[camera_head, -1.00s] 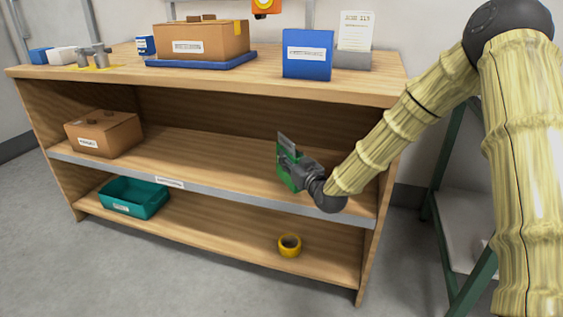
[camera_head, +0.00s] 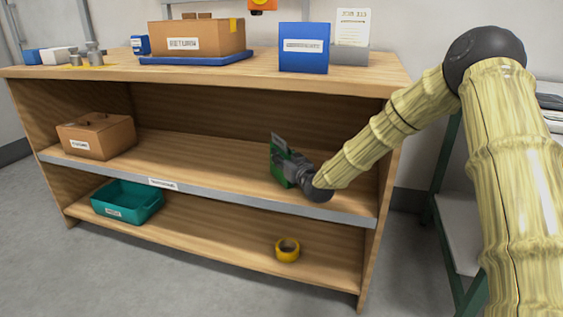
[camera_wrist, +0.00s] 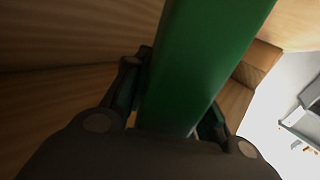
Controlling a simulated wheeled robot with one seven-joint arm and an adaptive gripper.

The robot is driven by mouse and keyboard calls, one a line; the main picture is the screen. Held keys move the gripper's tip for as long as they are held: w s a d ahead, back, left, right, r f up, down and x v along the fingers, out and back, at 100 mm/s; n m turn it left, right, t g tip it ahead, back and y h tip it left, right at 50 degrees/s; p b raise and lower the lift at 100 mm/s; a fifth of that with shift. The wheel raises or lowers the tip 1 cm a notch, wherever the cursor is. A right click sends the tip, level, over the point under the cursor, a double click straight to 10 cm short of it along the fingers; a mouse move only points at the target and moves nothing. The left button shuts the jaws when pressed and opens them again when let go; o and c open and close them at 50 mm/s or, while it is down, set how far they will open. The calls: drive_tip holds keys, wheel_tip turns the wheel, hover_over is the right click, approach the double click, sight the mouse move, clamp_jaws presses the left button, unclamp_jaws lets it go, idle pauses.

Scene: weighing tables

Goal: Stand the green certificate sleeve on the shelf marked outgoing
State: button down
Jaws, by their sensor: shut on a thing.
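The green certificate sleeve (camera_head: 279,160) is upright, slightly tilted in the picture, at the right part of the middle shelf (camera_head: 205,160). My gripper (camera_head: 295,172) is shut on it from the right and front. In the wrist view the green sleeve (camera_wrist: 200,60) runs between the two fingers (camera_wrist: 170,110). I cannot tell whether its lower edge touches the shelf board. The middle shelf's front edge carries a small label (camera_head: 162,184), too small to read.
A brown box (camera_head: 97,136) stands at the left of the middle shelf. Below are a teal tray (camera_head: 128,203) and a yellow tape roll (camera_head: 287,249). The top holds a box marked return (camera_head: 205,38) and a blue box (camera_head: 304,48). The shelf's middle is clear.

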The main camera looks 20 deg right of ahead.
idle(0.3)
drive_tip(key=c, duration=1.2)
unclamp_jaws()
drive_tip(key=shift+f, duration=0.1)
drive_tip(key=shift+o, duration=0.2)
drive_tip(key=s+p, duration=0.1)
drive_tip(key=s, duration=0.2)
drive_tip(key=s+d+p, duration=0.1)
drive_tip(key=s+p, duration=0.1)
drive_tip(key=s, duration=0.2)
drive_tip(key=s+d+p, duration=0.1)
drive_tip(key=s+p, duration=0.1)
drive_tip(key=s, duration=0.1)
drive_tip(key=shift+s+r, duration=0.15)
drive_tip(key=shift+r, duration=0.1)
drive_tip(key=shift+s+d+f+p, duration=0.15)
drive_tip(key=shift+s+p, duration=0.15)
drive_tip(key=shift+s, duration=0.5)
